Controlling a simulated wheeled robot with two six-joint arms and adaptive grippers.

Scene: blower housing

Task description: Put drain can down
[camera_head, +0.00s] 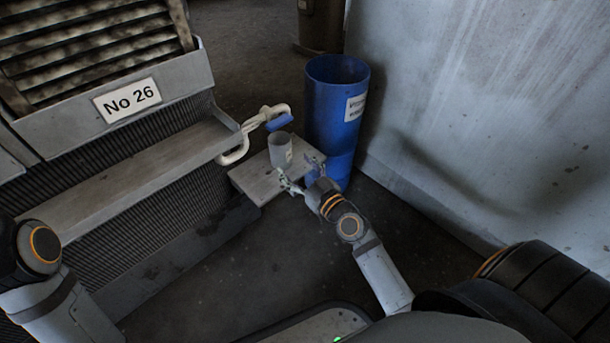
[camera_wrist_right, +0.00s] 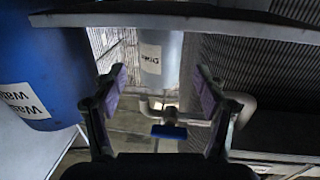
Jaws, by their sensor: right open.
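The drain can (camera_head: 280,149), a small grey cylinder with a white label, stands upright on a low grey stand (camera_head: 256,184). It also shows in the right wrist view (camera_wrist_right: 160,48), behind and between the finger pads. My right gripper (camera_head: 297,170) is open on the near side of the can, with its fingers spread and pointing toward it. The right wrist view shows the open fingers (camera_wrist_right: 161,86) with nothing gripped between them; whether a pad touches the can cannot be told. Only links of my left arm show at the lower left; its gripper is out of view.
A blue waste barrel (camera_head: 335,110) stands close behind and right of the stand. A pale pipe (camera_head: 236,153) with a blue valve handle (camera_head: 279,122) reaches over the stand from the housing (camera_head: 150,165) marked No 26. A grey wall (camera_head: 480,120) is at right. Floor in front is clear.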

